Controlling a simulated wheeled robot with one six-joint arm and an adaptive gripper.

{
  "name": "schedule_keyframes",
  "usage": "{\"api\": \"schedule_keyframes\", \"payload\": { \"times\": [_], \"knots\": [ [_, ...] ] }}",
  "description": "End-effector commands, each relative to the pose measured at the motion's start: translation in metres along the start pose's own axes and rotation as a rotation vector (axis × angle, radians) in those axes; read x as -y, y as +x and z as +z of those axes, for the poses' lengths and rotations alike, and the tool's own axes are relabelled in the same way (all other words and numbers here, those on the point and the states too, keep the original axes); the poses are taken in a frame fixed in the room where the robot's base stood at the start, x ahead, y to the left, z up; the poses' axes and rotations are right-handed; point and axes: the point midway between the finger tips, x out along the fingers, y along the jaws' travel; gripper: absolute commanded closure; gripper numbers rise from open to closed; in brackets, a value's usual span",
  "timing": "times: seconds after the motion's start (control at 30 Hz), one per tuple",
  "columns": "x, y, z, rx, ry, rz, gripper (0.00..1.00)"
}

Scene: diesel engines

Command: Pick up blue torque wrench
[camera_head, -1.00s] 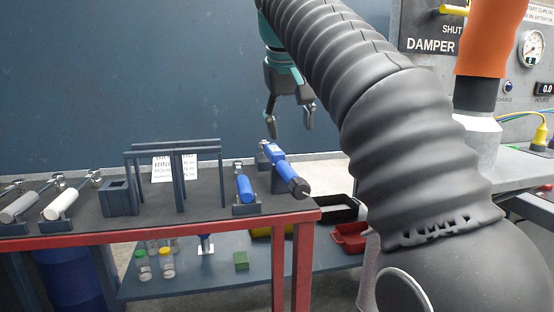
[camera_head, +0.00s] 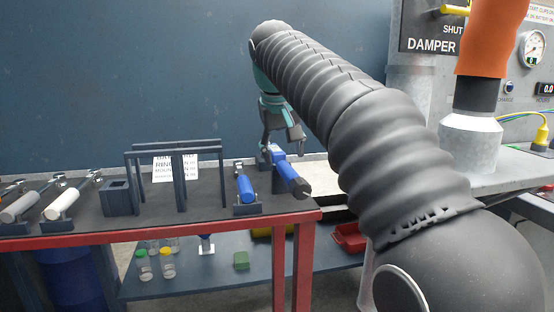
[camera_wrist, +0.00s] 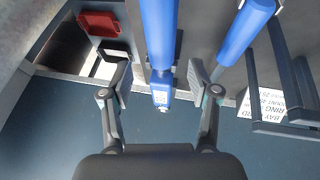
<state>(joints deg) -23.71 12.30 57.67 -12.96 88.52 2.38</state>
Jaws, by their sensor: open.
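The blue torque wrench (camera_head: 286,174) lies in a dark holder at the right end of the red-framed bench, its dark end pointing toward the front edge. In the wrist view the torque wrench (camera_wrist: 159,35) runs down between the fingers, with a small pale display or label near its lower end. My gripper (camera_head: 281,143) is open over the far end of the wrench, and in the wrist view my gripper (camera_wrist: 159,76) has one finger on each side of it. No grip is visible. Whether a finger touches it I cannot tell.
A smaller blue-handled tool (camera_head: 245,187) lies in a holder just left of the wrench; it also shows in the wrist view (camera_wrist: 246,30). A dark frame stand (camera_head: 180,180) stands farther left. A red bin (camera_head: 348,238) sits on the lower shelf. The blue wall is behind.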

Motion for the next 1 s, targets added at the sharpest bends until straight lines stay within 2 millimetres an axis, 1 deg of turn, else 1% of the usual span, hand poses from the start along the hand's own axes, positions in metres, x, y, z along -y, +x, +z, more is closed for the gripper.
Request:
{"api": "schedule_keyframes", "payload": {
  "times": [0.17,0.33,0.43,0.57,0.77,0.87,0.9,0.97,1.0],
  "knots": [
    [0.0,0.011,0.002,0.001,0.0,0.0,0.39],
    [0.002,0.036,0.005,0.002,0.0,0.0,0.39],
    [0.002,0.047,0.005,0.001,0.0,0.0,0.39],
    [0.002,0.053,0.004,-0.001,0.0,0.0,0.39],
    [0.002,0.054,0.004,-0.001,0.0,0.0,0.39],
    [0.002,0.054,0.004,-0.001,0.0,0.0,0.62],
    [0.002,0.054,0.004,-0.001,0.0,0.0,0.72],
    [0.002,0.054,0.004,-0.001,0.0,0.0,0.87],
    [0.002,0.054,0.004,-0.001,0.0,0.0,0.97]
  ]
}}
